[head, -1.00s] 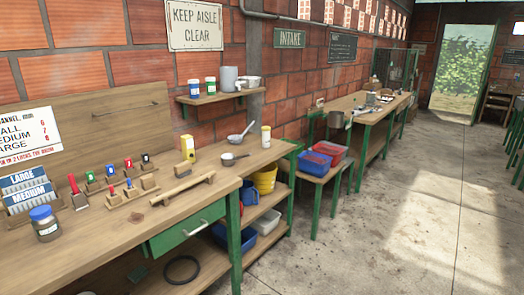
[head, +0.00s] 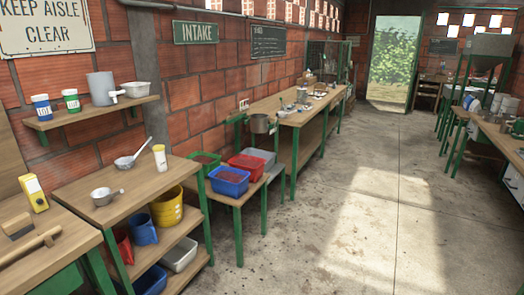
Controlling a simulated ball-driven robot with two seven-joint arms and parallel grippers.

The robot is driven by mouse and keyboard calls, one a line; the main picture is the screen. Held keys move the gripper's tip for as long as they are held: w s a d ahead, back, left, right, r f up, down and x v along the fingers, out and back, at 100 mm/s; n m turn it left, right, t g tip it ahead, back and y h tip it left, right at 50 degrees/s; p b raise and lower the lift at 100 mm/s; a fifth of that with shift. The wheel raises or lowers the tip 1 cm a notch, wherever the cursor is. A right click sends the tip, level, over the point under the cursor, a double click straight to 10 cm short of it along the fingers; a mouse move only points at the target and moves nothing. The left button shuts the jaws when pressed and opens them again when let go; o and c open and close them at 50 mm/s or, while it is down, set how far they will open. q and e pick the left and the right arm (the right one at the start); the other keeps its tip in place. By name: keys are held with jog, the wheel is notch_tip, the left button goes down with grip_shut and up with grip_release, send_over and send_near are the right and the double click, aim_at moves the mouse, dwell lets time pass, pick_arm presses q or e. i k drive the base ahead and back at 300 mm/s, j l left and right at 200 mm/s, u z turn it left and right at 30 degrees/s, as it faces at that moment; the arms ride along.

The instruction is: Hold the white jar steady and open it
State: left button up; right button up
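No single thing here stands out as the white jar. On the wall shelf (head: 95,122) at the left are a small white and blue jar (head: 41,106) and a small white and green jar (head: 72,101), both upright. A slim white container with a yellowish band (head: 160,158) stands upright on the workbench below. I cannot tell which of these, if any, is the white jar. Neither of my grippers is in view.
A grey cylinder (head: 101,88) and a white tub (head: 136,90) share the shelf. Blue (head: 230,181) and red (head: 248,166) crates sit beyond. The concrete floor (head: 345,225) is clear.

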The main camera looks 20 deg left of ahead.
aim_at(159, 156)
jog(key=i, duration=0.5)
jog(key=i+l+u, duration=0.15)
jog(key=i, duration=0.35)
